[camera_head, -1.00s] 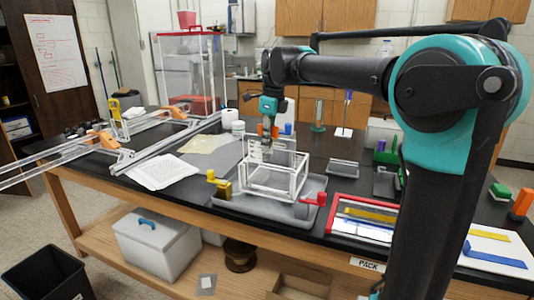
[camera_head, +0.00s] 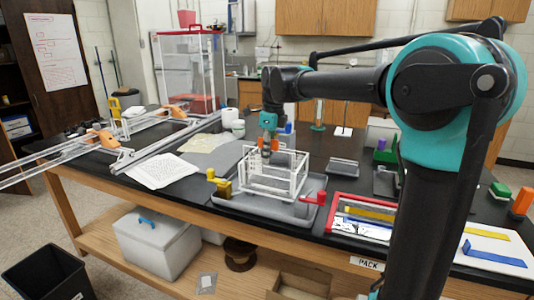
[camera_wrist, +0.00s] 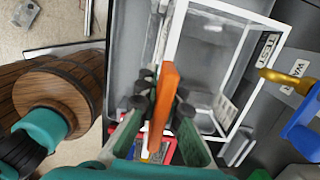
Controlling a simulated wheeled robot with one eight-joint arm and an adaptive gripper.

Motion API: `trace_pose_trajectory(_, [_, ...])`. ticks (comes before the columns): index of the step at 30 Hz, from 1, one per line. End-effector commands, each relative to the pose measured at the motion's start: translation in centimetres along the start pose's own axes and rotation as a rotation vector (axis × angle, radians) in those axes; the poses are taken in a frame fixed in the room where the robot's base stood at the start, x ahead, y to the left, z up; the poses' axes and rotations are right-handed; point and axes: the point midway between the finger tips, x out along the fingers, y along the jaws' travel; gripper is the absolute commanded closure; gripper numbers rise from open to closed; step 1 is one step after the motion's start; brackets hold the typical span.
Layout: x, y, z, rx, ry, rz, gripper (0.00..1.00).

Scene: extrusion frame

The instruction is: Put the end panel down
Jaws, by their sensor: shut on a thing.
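My gripper (camera_wrist: 158,112) is shut on a thin orange piece (camera_wrist: 166,92), seen almost edge-on in the wrist view. It is the only thing between the fingers, so I take it for the end panel; its full face is hidden. The white extrusion frame (camera_head: 273,178) stands open-topped on a grey tray (camera_head: 232,203). In the head view my gripper (camera_head: 267,153) is at the frame's back left. I cannot tell whether the held piece touches the frame.
A yellow clamp (camera_head: 221,186) and a red clamp (camera_head: 318,199) stand beside the frame. A red-rimmed tray (camera_head: 362,218) lies to its right. Paper sheets (camera_head: 160,172) and metal rails (camera_head: 165,147) lie to its left. A wooden barrel (camera_wrist: 50,92) shows below.

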Motion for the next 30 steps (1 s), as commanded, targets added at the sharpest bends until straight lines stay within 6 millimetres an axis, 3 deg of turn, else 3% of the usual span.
trace_pose_trajectory(3, [0.1, 0.0, 0.0, 0.000, 0.000, 0.000, 1.00])
trace_pose_trajectory(4, [0.1, 0.0, 0.0, 0.000, 0.000, 0.000, 0.92])
trace_pose_trajectory(9, [0.1, 0.0, 0.0, 0.000, 0.000, 0.000, 0.73])
trace_pose_trajectory(20, [-0.3, 0.0, 0.0, 0.000, 0.000, 0.000, 0.73])
trace_pose_trajectory(26, [-3.2, 0.0, 0.1, 0.000, 0.000, 0.000, 0.73])
trace_pose_trajectory(30, [-6.3, 0.0, 0.1, 0.000, 0.000, 0.000, 0.73])
